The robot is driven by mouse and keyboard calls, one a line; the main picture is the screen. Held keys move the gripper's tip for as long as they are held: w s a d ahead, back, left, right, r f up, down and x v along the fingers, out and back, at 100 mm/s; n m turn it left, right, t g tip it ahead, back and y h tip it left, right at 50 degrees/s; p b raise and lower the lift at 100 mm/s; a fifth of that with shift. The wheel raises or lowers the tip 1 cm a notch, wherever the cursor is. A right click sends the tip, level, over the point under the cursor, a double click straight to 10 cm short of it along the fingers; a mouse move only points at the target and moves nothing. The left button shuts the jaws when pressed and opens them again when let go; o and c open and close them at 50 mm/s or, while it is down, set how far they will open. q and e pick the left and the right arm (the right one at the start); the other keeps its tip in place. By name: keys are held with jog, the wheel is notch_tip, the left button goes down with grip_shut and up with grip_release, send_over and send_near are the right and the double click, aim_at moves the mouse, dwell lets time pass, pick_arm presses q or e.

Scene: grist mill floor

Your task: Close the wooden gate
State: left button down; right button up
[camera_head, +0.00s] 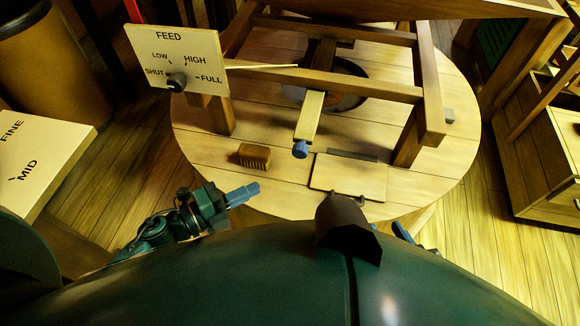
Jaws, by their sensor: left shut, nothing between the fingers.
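I cannot tell for sure which part is the wooden gate. A flat pale wooden panel (345,178) lies on the round wooden top, with a dark strip along its far edge and a small dark handle near its front edge. A narrow wooden slat (309,118) with a blue knob (300,149) at its near end sticks out from under the wooden frame. My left gripper (245,192) is shut and empty, at the near left edge of the round top, apart from the panel and slat. My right gripper (403,233) is mostly hidden behind my green body; only a bluish tip shows.
The round top (205,140) carries a wooden frame (431,85) on legs and a small ribbed brown block (254,156). A FEED dial board (178,60) stands at the back left, a FINE/MID board (45,160) at the left, and a wooden cabinet (545,165) at the right.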

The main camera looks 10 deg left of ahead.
pick_arm(q)
send_near(305, 152)
jog(key=d, duration=0.4)
jog(key=w, duration=0.3)
jog(key=shift+w+d+f, duration=0.2)
jog(key=shift+w+d, duration=0.05)
jog(key=shift+w, duration=0.05)
